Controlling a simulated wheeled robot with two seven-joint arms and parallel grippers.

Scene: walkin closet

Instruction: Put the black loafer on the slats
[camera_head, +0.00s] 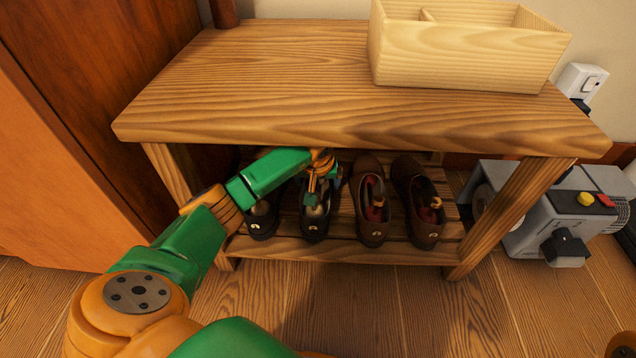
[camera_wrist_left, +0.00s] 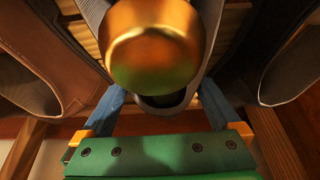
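Two black loafers stand side by side on the slats (camera_head: 345,250) of the low shelf under the wooden bench. The outer black loafer (camera_head: 262,222) is at the left, partly hidden by my arm. My left gripper (camera_head: 322,188) reaches under the bench top to the other black loafer (camera_head: 315,228). In the left wrist view my blue fingers (camera_wrist_left: 160,100) stand on either side of this loafer, below a large gold knob (camera_wrist_left: 155,50). The loafer appears to rest on the slats. Whether the fingers press on it cannot be told. My right gripper is not in view.
Two brown loafers (camera_head: 371,215) with red linings stand just right on the same shelf. The bench top (camera_head: 260,90) overhangs the shelf, with a wooden box (camera_head: 460,65) on it. A grey machine (camera_head: 555,215) stands on the floor at the right.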

